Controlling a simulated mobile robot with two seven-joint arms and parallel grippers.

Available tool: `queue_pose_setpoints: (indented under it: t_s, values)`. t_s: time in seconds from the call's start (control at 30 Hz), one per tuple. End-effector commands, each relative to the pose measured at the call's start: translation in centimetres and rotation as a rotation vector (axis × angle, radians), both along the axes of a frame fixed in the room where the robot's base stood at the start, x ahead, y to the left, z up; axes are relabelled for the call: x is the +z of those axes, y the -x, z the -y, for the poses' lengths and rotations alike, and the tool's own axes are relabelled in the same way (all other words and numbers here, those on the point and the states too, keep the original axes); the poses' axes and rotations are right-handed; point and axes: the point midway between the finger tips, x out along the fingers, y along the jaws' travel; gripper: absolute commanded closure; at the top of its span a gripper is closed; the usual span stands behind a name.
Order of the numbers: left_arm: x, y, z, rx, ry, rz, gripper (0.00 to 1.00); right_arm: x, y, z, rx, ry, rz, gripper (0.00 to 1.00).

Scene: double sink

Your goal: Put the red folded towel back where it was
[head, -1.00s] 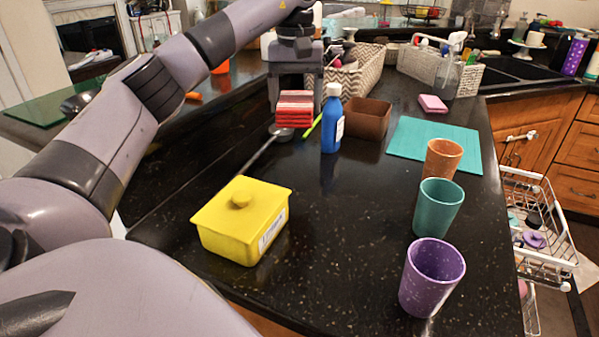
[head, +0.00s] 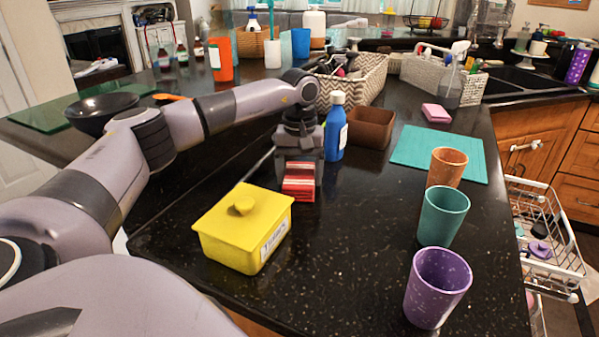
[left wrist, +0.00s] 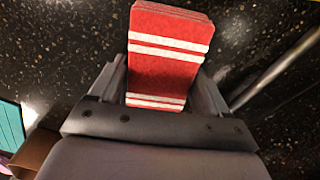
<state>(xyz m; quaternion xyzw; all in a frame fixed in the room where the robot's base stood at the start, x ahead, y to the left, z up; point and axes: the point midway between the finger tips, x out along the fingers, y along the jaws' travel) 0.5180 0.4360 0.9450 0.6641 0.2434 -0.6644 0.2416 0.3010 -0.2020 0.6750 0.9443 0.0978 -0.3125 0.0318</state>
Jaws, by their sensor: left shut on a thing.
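The red folded towel (head: 299,182) has white stripes and sits between the fingers of my left gripper (head: 298,172). In the head view it is over the black counter, behind and right of the yellow lidded box and in front of the blue bottle. In the left wrist view the towel (left wrist: 168,50) stands out beyond the fingers, which flank it on both sides. My left gripper is shut on it. I cannot tell whether the towel touches the counter. My right gripper is not in view.
The yellow box (head: 243,228) is close to the towel. The blue bottle (head: 335,130) and brown container (head: 371,128) stand behind it. Orange (head: 446,167), teal (head: 443,214) and purple (head: 437,287) cups line the right side. The counter between box and cups is clear.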

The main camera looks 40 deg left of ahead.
Motion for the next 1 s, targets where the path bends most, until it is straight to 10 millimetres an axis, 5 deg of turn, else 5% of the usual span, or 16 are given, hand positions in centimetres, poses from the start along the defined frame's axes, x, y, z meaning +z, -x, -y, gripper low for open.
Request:
queue_pose_setpoints:
  t_s: [0.27, 0.3, 0.37, 0.73, 1.0]
  values:
    - [-0.2, 0.0, 0.0, 0.0, 0.0, 0.0, 0.48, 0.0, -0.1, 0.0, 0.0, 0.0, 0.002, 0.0]
    - [-0.2, 0.0, 0.0, 0.0, 0.0, 0.0, 0.14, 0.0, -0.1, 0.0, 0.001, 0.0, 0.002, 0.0]
    - [-0.2, 0.0, 0.0, 0.0, 0.0, 0.0, 0.0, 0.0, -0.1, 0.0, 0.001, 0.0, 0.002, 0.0]
    - [1.0, -0.1, 0.0, 0.0, -0.001, 0.002, 0.0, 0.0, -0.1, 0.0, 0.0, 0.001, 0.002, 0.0]
    - [6.7, -0.1, 0.0, 0.001, 0.001, 0.005, 0.0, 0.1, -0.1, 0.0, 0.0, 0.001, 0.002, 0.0]
